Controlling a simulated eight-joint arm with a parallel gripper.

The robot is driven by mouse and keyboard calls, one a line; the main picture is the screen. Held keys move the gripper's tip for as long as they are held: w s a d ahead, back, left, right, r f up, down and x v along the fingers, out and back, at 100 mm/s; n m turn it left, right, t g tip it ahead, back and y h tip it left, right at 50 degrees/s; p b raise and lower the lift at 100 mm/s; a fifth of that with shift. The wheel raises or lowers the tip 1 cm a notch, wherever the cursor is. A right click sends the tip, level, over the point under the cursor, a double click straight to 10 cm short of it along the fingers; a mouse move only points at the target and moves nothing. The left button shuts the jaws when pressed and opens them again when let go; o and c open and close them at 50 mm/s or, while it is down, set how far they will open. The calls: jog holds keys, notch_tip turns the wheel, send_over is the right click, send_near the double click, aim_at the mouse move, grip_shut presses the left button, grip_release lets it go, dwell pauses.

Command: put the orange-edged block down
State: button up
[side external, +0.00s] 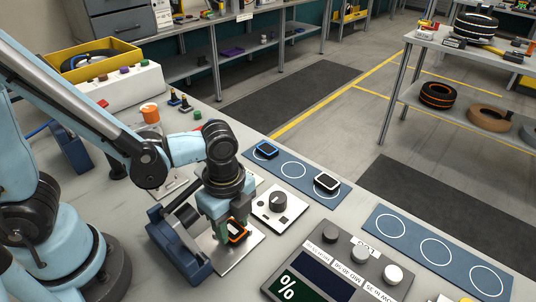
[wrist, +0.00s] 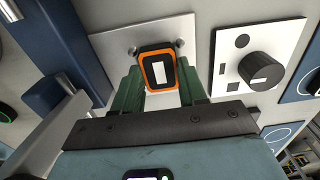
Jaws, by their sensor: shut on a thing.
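The orange-edged block (side external: 236,232) is dark with an orange rim, and its white face mark shows in the wrist view (wrist: 158,70). My gripper (side external: 232,222) is shut on it, with a green finger on each side in the wrist view (wrist: 160,88). The block is over a pale metal plate (side external: 246,256) beside a blue clamp (side external: 180,240). I cannot tell whether the block touches the plate. Part of the block is hidden by my fingers in the side view.
A plate with a black knob (side external: 278,202) is just right of my gripper. A blue mat (side external: 292,170) with ring marks holds a blue-edged block (side external: 266,150) and a white-edged block (side external: 327,182). Another ringed mat (side external: 415,240) is empty. A control panel (side external: 325,275) stands in front.

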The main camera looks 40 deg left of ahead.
jog(key=shift+r, duration=2.75)
jog(key=shift+w, duration=0.1)
jog(key=w+d+r, duration=0.2)
jog(key=w+d, duration=0.1)
jog(key=w, duration=0.5)
jog(key=w+d+r, duration=0.3)
jog(key=w, duration=0.4)
send_over(296, 170)
notch_tip(296, 170, down, 7)
jog(key=shift+f, duration=2)
jog(key=shift+f, duration=0.15)
jog(key=o, duration=1.1)
jog(key=shift+c, duration=0.2)
